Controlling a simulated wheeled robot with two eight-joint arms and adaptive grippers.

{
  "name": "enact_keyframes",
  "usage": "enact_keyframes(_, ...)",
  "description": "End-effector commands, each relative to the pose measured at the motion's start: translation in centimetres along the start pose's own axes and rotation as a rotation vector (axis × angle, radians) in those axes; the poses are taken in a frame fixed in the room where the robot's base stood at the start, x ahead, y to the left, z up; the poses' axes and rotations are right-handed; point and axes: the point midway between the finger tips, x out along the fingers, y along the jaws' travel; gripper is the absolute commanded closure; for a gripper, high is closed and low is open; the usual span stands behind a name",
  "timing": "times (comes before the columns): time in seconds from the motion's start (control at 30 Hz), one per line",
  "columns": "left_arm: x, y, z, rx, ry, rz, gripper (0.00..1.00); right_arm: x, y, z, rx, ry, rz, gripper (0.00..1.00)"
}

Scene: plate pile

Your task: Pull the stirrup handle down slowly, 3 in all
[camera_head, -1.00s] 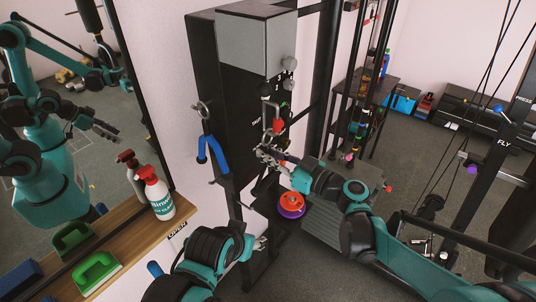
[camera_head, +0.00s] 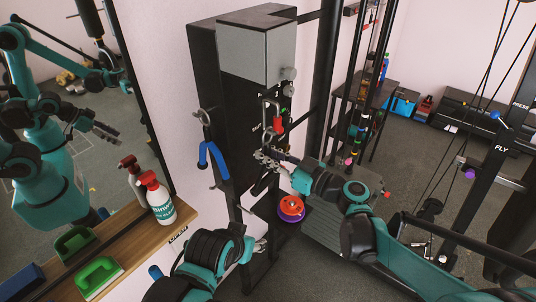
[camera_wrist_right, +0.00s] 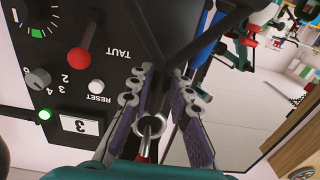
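A metal ring (camera_wrist_right: 150,126) shows between the fingers.
A blue handle (camera_head: 213,160) hangs left of the machine. Orange and purple discs (camera_head: 291,208) lie below my right gripper.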

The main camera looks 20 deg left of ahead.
Motion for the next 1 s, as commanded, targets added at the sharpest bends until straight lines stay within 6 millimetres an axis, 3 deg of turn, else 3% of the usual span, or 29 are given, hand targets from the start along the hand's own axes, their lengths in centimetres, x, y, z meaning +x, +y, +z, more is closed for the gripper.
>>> enact_keyframes(0.33, 0.0, 0.0, 0.0, 0.000, 0.000, 0.000, 0.50, 0.0, 0.0, 0.0, 0.001, 0.001, 0.000, 0.62)
enact_keyframes(0.47, 0.0, 0.0, 0.0, 0.000, 0.000, 0.000, 0.50, -1.0, 0.1, -0.1, 0.001, 0.001, 0.003, 0.62)
enact_keyframes(0.8, 0.0, 0.0, 0.0, 0.000, 0.000, 0.000, 0.50, -8.1, 0.2, 0.0, 0.001, 0.001, 0.005, 0.62)
enact_keyframes(1.0, 0.0, 0.0, 0.0, 0.000, 0.000, 0.000, 0.50, -11.1, 0.1, 0.0, 0.001, 0.001, 0.002, 0.62)
